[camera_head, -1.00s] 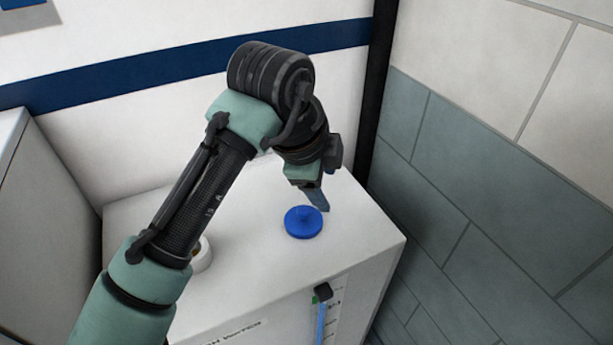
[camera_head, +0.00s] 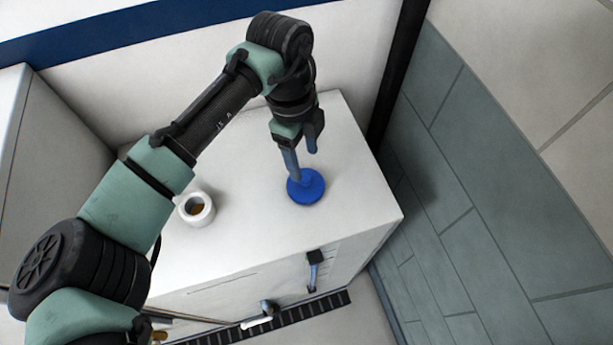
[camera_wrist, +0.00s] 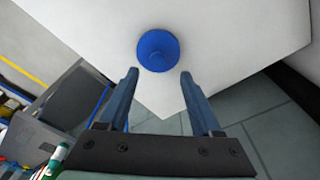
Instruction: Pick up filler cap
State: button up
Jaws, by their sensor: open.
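The blue filler cap (camera_head: 308,187) is a round disc with a raised middle, lying on top of the white tank (camera_head: 245,215). It also shows in the wrist view (camera_wrist: 158,51), just beyond the fingertips and roughly centred between them. My gripper (camera_head: 302,165) is open and points down over the cap; one finger overlaps the cap's left part in the head view. In the wrist view my gripper (camera_wrist: 159,73) has its two fingers apart with nothing between them. I cannot tell whether a fingertip touches the cap.
A white round neck with an open hole (camera_head: 197,208) stands left of the cap on the tank top. The tank top around the cap is clear.

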aim_at(305, 177)
jog(key=shift+s+a+f+p, duration=0.15)
jog(key=shift+s+f+p, duration=0.15)
jog(key=shift+f+p, duration=0.25)
jog(key=f, duration=0.2)
jog(key=f+p, duration=0.1)
jog(key=f, duration=0.1)
jog(key=shift+d, duration=0.25)
grip_shut()
